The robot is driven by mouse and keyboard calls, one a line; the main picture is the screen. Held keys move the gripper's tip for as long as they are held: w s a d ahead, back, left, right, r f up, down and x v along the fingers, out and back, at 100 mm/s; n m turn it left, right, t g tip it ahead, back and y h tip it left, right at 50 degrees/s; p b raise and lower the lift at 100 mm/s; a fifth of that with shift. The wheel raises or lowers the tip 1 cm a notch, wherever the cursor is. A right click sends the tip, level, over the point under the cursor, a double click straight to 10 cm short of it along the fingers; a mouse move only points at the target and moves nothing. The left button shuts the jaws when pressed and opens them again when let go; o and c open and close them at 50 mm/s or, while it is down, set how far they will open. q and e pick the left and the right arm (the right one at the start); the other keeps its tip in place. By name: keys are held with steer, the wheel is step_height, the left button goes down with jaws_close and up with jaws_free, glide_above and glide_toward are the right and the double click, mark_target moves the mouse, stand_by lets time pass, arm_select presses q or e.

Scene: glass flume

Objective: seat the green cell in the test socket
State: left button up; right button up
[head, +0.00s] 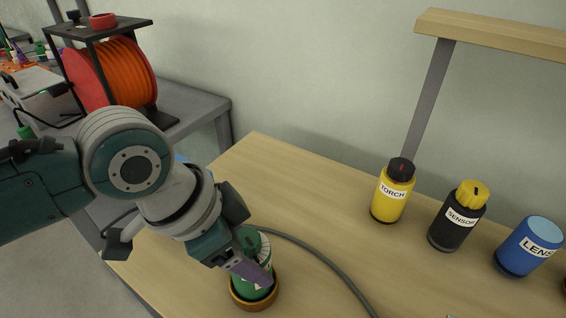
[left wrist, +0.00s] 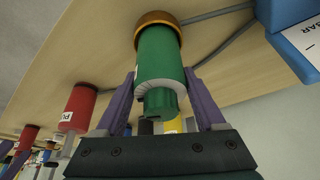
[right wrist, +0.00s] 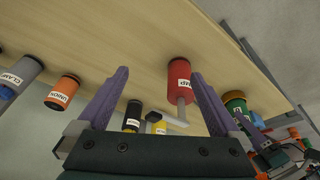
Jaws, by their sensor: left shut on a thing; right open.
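The green cell (head: 244,273) is upright, its lower end within the brown ring of the test socket (head: 254,303) at the table's near edge. How deep it sits cannot be told. My left gripper (head: 258,268) is shut on the cell's upper part. In the left wrist view the cell (left wrist: 156,58) stands between the purple fingers (left wrist: 160,76), its far end meeting the socket ring (left wrist: 157,18).
A yellow TORCH bottle (head: 391,198), a black SENSOR bottle (head: 450,232) and a blue LENS bottle (head: 524,252) stand to the right. A grey cable (head: 325,265) runs from near the socket. A shelf post (head: 428,105) rises behind. The table's far left part is clear.

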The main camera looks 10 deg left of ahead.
arm_select(q)
steer(key=shift+f, duration=0.15)
steer(key=o, duration=1.5)
steer(key=shift+r, duration=0.4)
steer(key=p+v, duration=0.3)
steer(key=v, duration=0.8)
steer(key=s+d+n+t, duration=0.1)
steer(key=s+d+n, duration=0.15)
steer(key=s, duration=0.45)
steer(key=s+a+n+y, duration=0.1)
steer(key=s+a+n, duration=0.1)
steer(key=s+a+f+n+y, duration=0.1)
steer(key=s+a, duration=0.1)
steer(key=a, duration=0.1)
steer(key=s+a+n+y, duration=0.1)
steer(key=s+a+n, duration=0.1)
steer(key=shift+s+a+f+n, duration=0.15)
steer(key=shift+s+a+n, duration=0.1)
steer(key=shift+s+n, duration=0.15)
